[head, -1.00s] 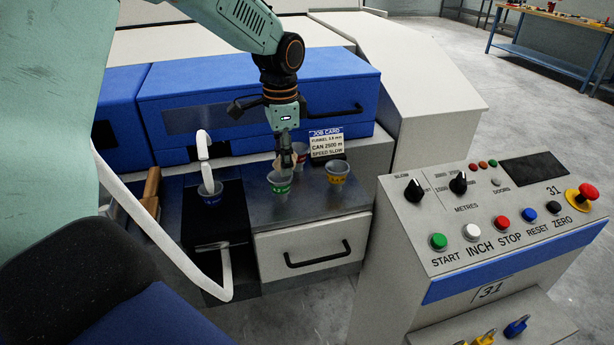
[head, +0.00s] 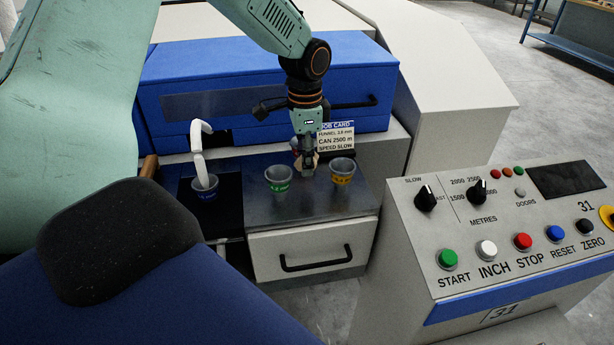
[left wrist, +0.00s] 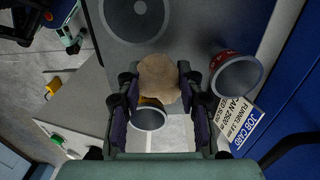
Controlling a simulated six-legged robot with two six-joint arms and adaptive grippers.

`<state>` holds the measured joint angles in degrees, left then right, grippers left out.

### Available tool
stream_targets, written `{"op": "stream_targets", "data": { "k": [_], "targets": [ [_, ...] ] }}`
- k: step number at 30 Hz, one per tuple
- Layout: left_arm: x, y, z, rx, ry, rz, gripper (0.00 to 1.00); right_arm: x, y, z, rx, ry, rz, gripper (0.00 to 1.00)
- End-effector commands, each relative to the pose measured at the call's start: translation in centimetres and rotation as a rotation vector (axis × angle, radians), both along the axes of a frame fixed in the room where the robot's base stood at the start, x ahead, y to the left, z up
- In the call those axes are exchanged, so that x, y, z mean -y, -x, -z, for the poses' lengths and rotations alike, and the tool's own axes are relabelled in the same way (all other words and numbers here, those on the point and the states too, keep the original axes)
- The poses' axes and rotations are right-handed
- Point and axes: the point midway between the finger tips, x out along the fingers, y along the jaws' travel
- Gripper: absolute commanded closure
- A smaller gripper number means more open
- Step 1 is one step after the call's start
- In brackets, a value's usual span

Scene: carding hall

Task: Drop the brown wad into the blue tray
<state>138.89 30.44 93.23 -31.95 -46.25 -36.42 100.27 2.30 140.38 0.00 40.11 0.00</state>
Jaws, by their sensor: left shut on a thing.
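My left gripper (head: 305,161) is shut on the brown wad, a rough tan lump. The wad (left wrist: 158,78) shows clearly between the fingers in the left wrist view. In the head view the gripper hangs over the grey metal top, between the green-banded cup (head: 278,179) and the yellow-banded cup (head: 342,171). In the left wrist view the wad partly covers the yellow-banded cup (left wrist: 150,118). A red-banded cup (left wrist: 236,74) stands to the right there. I cannot make out a blue tray. My right gripper is out of view.
A blue-banded cup (head: 205,188) stands at left under a white curved spout (head: 199,150). A job card (head: 336,137) stands behind the gripper. A blue cover (head: 230,92) rises behind. The control panel (head: 500,225) is at right, the white drawer (head: 312,250) below the top.

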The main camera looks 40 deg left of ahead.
Motion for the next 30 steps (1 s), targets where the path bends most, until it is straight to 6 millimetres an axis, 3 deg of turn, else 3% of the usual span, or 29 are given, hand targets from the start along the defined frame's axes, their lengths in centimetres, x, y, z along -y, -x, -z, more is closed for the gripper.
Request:
{"op": "stream_targets", "data": {
  "k": [14, 24, 25, 30],
  "targets": [
    [-0.1, -0.3, 5.1, 0.0, -0.001, -0.001, 0.76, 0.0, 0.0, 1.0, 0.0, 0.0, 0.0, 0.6],
    [-0.1, -0.5, 5.4, 0.001, -0.002, 0.0, 0.76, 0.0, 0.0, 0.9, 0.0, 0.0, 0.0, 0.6],
    [0.0, -0.5, 5.4, 0.001, -0.002, 0.0, 0.62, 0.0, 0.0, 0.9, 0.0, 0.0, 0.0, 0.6],
    [0.0, -0.5, 5.4, 0.002, -0.001, 0.0, 0.48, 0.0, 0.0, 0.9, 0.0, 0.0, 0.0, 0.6]
  ]
}}
